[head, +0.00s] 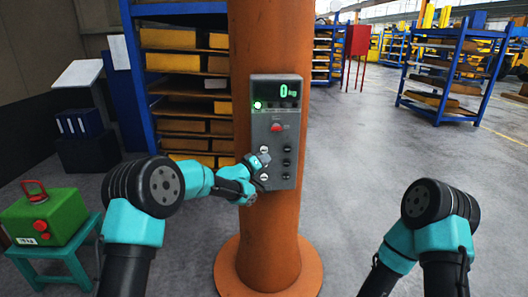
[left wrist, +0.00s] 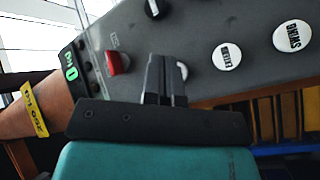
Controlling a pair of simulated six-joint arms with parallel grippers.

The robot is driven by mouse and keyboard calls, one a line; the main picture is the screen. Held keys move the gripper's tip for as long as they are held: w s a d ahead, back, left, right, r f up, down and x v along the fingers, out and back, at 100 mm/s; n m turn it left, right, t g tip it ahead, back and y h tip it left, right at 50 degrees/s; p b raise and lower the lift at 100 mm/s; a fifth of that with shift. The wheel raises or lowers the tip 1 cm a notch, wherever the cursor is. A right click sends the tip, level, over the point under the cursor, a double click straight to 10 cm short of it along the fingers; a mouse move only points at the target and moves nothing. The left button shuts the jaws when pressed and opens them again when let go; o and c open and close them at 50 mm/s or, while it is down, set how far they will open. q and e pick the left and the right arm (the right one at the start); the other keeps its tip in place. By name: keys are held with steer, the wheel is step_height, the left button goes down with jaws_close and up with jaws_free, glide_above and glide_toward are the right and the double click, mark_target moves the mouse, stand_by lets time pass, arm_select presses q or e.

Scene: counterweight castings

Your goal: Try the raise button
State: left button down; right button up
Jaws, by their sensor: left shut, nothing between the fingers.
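A grey control panel (head: 275,95) is fixed to an orange column (head: 265,225). A red knob (head: 277,127) sits mid-panel, above white buttons on the left and dark ones on the right. My left gripper (head: 264,158) is shut and empty at the left button column. In the left wrist view its fingertips (left wrist: 166,62) partly cover a white button (left wrist: 183,70), whose label is hidden. Contact cannot be told. Two labelled white buttons (left wrist: 227,57) (left wrist: 292,37) lie further right. My right gripper is out of view.
A green box (head: 45,220) with a red handle sits on a teal stool (head: 55,262) at left. Shelves (head: 190,85) stand behind the column, and a blue rack (head: 455,75) stands at the back right. The floor right of the column is clear.

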arm_select(q)
steer(key=s, duration=0.2)
steer(key=shift+s+d, duration=0.1)
steer(key=shift+s, duration=0.2)
